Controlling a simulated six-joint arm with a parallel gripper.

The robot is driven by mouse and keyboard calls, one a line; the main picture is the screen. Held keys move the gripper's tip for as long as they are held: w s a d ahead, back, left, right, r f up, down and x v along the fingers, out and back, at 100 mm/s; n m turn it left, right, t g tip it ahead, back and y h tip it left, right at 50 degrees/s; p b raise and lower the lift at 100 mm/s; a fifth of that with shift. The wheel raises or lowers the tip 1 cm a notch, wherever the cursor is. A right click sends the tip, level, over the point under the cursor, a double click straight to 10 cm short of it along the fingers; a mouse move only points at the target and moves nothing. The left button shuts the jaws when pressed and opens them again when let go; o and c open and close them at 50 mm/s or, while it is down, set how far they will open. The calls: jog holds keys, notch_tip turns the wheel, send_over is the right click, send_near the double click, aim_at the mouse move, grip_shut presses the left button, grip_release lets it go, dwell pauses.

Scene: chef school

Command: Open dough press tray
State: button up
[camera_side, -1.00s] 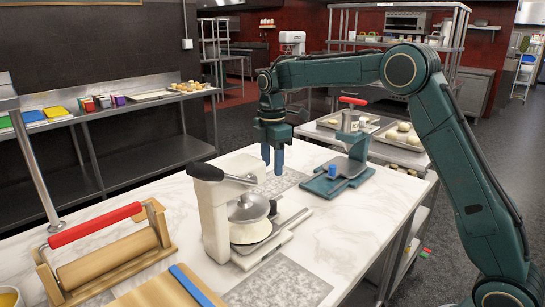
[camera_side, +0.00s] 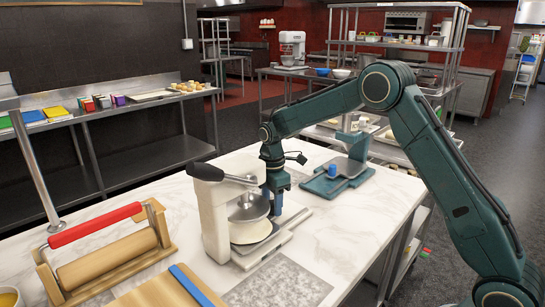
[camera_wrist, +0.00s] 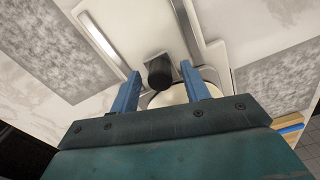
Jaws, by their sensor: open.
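The dough press (camera_side: 213,215) is white and stands on the marble table, with a black-gripped lever (camera_side: 240,180) on top and a round metal press plate (camera_side: 249,208). Its pale tray (camera_side: 285,236) with dough lies low under the plate, between light rails. My gripper (camera_side: 272,212) points down just right of the press plate, close to the tray area. In the wrist view its two blue fingers (camera_wrist: 161,72) are apart, with a dark knob (camera_wrist: 158,74) between or just beyond them. I cannot tell whether they touch it. The pale dough (camera_wrist: 170,98) is partly hidden by the gripper.
A teal press-like tool (camera_side: 338,175) stands behind and right. A blue-edged wooden board (camera_side: 165,293) is at the front. The marble at right front is clear.

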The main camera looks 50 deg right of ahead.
jog(key=shift+f, duration=0.25)
grip_shut()
jog(key=d, duration=1.3)
grip_release()
jog(key=shift+r, duration=0.15)
